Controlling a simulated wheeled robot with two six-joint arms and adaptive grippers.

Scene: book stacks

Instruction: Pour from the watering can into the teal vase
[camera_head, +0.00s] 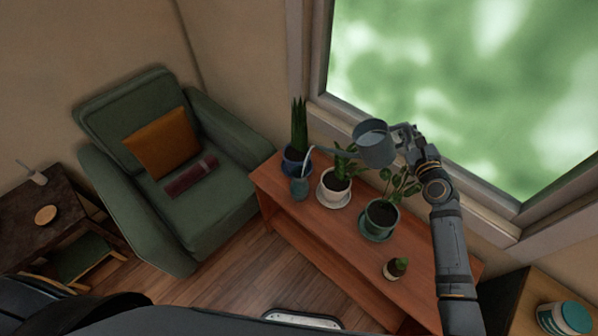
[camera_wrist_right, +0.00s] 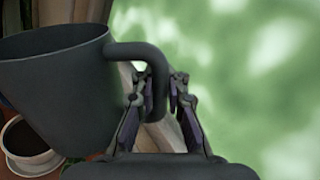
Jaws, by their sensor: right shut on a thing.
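The grey watering can (camera_head: 374,146) is held up over the back of the wooden bench, and its thin spout reaches left with the tip just above the small teal vase (camera_head: 299,189). The vase stands upright at the bench's left end. I cannot tell whether anything flows out. My right gripper (camera_head: 404,138) is shut on the can's handle. In the right wrist view the can (camera_wrist_right: 55,85) fills the left side, and the fingers (camera_wrist_right: 158,112) close around its curved handle. My left gripper is not in view.
Potted plants crowd the wooden bench (camera_head: 300,228): a snake plant in a blue pot (camera_head: 296,160), a white pot (camera_head: 333,189), a green pot (camera_head: 380,219) and a small cactus (camera_head: 396,268). A green armchair (camera_head: 180,230) stands left. A window is behind.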

